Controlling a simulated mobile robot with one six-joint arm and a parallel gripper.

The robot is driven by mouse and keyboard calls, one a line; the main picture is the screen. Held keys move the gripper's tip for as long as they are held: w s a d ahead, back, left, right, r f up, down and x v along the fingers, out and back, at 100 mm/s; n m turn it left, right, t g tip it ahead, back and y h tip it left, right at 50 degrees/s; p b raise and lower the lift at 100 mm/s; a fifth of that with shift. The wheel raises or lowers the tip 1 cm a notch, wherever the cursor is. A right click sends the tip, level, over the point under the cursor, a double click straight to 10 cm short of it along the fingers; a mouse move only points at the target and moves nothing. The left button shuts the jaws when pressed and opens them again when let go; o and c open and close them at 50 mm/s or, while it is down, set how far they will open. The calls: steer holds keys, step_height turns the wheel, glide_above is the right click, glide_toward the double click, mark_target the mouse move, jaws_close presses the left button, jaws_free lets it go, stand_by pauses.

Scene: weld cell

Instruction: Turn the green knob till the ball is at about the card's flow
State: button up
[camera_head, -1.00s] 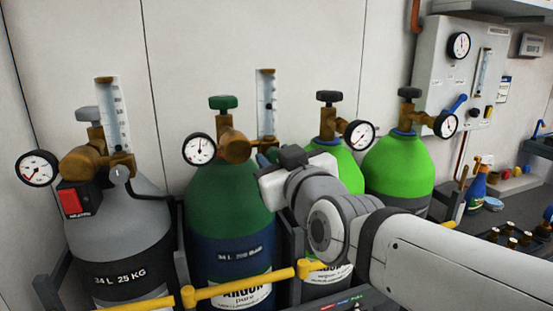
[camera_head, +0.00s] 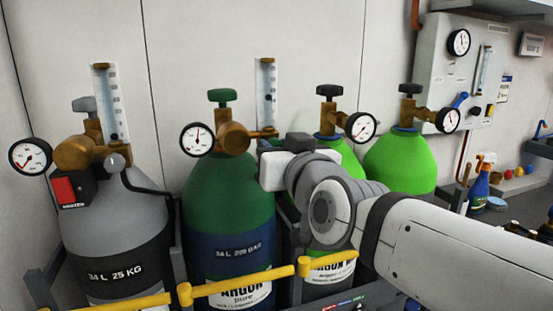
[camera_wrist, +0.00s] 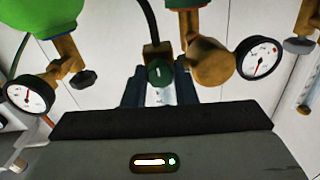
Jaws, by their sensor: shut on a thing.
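My gripper (camera_wrist: 160,88) is shut on the green knob (camera_wrist: 160,72) of the flowmeter, with a finger on each side of it. The knob's round face bears a short white mark. In the head view, my gripper (camera_head: 272,148) is at the foot of the flowmeter tube (camera_head: 266,92), and it hides most or all of the knob. The tube stands upright with a scale, beside the brass regulator (camera_head: 236,138) on the dark green argon cylinder (camera_head: 228,185). I cannot pick out the card.
A grey cylinder (camera_head: 120,225) with its own flowmeter stands at left. Bright green cylinders (camera_head: 400,165) stand right, behind my arm. A yellow rail (camera_head: 240,282) runs in front. Round gauges (camera_head: 197,139) stick out near the regulators. A wall panel (camera_head: 440,65) hangs at right.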

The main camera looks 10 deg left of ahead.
steer(key=o, duration=0.7)
steer(key=shift+a, duration=0.1)
steer(key=shift+s, duration=0.15)
steer(key=p+v, duration=0.2)
steer(key=v, duration=0.5)
steer(key=shift+s+d+p, duration=0.25)
steer(key=shift+p, duration=0.15)
